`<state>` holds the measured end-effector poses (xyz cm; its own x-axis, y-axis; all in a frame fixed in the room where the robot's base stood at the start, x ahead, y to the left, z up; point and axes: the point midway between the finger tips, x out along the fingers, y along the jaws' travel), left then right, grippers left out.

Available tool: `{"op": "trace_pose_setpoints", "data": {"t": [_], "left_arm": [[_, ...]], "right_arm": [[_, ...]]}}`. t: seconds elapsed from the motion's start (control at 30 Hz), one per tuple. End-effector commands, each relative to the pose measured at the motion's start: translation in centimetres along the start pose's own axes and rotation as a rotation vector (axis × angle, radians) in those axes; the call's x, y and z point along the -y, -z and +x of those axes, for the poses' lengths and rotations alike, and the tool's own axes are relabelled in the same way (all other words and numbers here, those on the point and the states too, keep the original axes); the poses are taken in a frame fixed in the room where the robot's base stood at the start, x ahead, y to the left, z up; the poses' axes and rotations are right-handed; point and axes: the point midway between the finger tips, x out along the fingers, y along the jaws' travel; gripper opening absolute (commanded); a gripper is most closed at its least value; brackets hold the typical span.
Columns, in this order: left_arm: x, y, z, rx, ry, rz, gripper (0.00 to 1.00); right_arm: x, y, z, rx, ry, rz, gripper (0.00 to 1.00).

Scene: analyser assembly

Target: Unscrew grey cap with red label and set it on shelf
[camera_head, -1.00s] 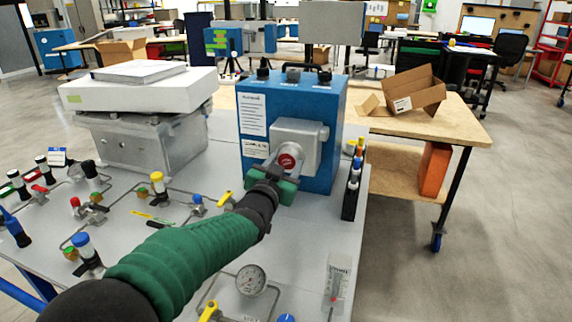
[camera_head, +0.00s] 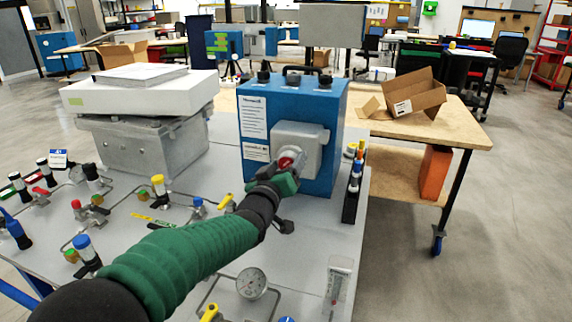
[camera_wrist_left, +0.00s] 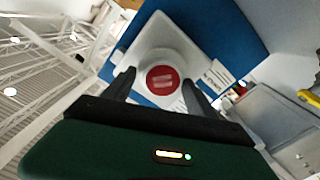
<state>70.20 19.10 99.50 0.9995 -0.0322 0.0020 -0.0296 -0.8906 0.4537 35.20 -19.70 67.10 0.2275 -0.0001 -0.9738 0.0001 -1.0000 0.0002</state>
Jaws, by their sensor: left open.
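The grey cap with a red label (camera_head: 288,160) is on the front of a grey housing (camera_head: 312,146) on the blue analyser box (camera_head: 328,100). In the left wrist view the red label (camera_wrist_left: 162,79) faces me, with the pale cap around it. My left gripper (camera_head: 287,170) is at the cap in the head view. In the left wrist view its fingers (camera_wrist_left: 160,88) are apart, one on each side of the cap's lower part. I cannot tell whether they touch it. My right gripper is not in view.
A narrow black rack with small bottles (camera_head: 352,190) stands right of the analyser. Valves and tubing (camera_head: 158,185) cover the table's left side. A pressure gauge (camera_head: 252,283) is in front. A grey metal box (camera_head: 150,148) with a white case stands at left.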

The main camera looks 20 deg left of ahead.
Motion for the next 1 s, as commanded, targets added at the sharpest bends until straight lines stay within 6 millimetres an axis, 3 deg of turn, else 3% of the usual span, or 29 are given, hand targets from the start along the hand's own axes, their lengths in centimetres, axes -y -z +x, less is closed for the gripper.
{"op": "trace_pose_setpoints", "data": {"t": [0.7,0.8,0.87,1.0], "left_arm": [[0.1,-2.3,0.0,-0.003,-0.003,1.755,0.66],[0.2,-2.3,0.0,-0.002,-0.002,1.930,0.66],[-0.1,-1.6,0.0,0.002,-0.002,1.918,0.74],[-0.1,-1.6,0.0,0.001,-0.002,1.915,0.75]], "right_arm": [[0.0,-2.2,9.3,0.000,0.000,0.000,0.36],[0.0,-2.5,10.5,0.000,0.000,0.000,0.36],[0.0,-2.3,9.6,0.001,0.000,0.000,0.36],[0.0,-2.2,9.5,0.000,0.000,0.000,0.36]]}}
